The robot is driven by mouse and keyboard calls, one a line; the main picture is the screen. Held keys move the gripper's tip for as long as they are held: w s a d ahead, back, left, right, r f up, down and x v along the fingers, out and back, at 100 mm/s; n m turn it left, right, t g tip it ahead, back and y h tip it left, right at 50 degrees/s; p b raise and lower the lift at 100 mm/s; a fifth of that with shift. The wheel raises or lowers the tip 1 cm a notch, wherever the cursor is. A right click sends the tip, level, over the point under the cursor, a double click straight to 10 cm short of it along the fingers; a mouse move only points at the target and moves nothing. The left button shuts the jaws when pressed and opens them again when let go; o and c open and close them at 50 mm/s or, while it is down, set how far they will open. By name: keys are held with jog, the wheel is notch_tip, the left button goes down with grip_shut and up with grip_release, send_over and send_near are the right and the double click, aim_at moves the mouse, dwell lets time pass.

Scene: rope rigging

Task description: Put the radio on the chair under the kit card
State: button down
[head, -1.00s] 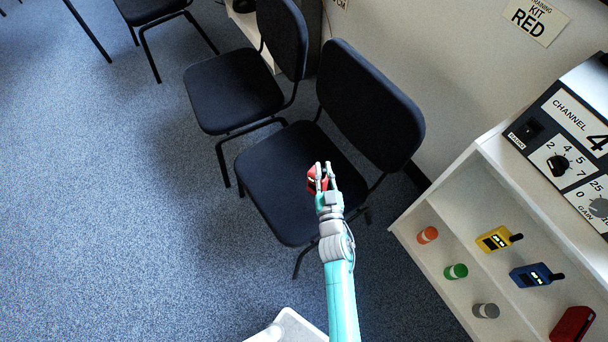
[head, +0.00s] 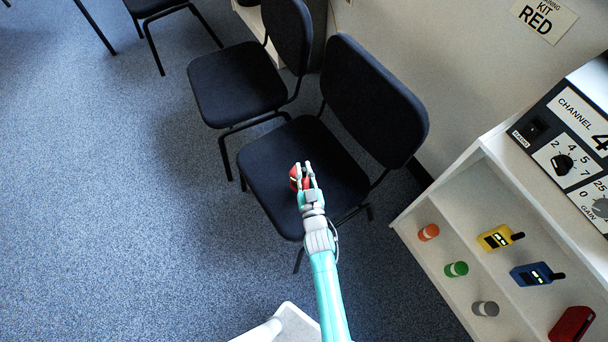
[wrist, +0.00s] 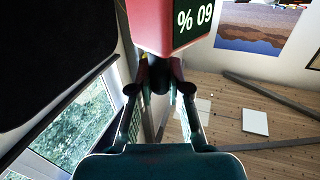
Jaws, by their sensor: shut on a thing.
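My gripper (head: 306,172) is shut on a red radio (head: 294,179), and the hand covers part of it. In the wrist view the radio (wrist: 155,22) sits between the fingertips (wrist: 160,72), its dark screen showing "60 %" upside down. In the head view the gripper and radio overlap the dark seat of the nearer chair (head: 272,165); I cannot tell their height above it. The kit card (head: 545,18), reading "KIT RED", is on the wall at the upper right.
A second dark chair (head: 235,85) stands to the left. A white shelf unit (head: 470,165) at right holds a yellow radio (head: 497,238), a blue radio (head: 532,274), a red item (head: 572,325) and several coloured cylinders. Blue carpet at left is open.

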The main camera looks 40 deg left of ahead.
aim_at(305, 181)
jog(key=shift+f, duration=1.8)
jog(key=c, duration=1.1)
grip_release()
jog(key=shift+f, duration=0.15)
jog(key=v, duration=1.2)
